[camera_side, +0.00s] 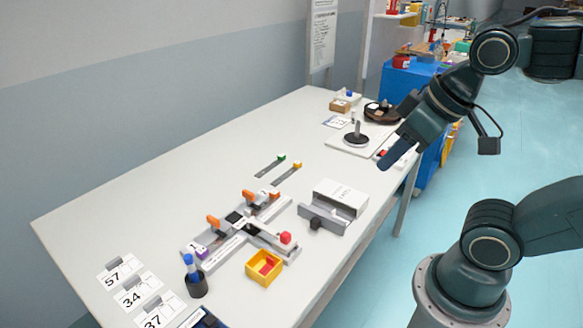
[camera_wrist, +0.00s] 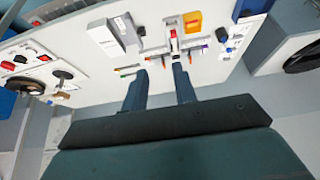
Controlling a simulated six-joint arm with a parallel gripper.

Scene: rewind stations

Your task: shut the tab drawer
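The tab drawer is a white box (camera_side: 344,195) with a grey drawer (camera_side: 327,217) pulled out on its front-left side. A small dark tab (camera_side: 315,223) stands on the drawer's outer face. In the wrist view the white box (camera_wrist: 104,41) is at upper left, with the open drawer (camera_wrist: 127,30) and its tab (camera_wrist: 142,31) on its right. My gripper (camera_side: 387,162) is in the air, up and to the right of the drawer in the side view. In the wrist view its two fingers (camera_wrist: 161,69) are apart with nothing between them.
A grey fixture with orange levers (camera_side: 245,230) stands left of the drawer, with a yellow bin (camera_side: 264,267) and a black cup (camera_side: 196,285) nearby. Two slotted sliders (camera_side: 277,168) lie behind. A board with an upright handle (camera_side: 357,137) is farther back.

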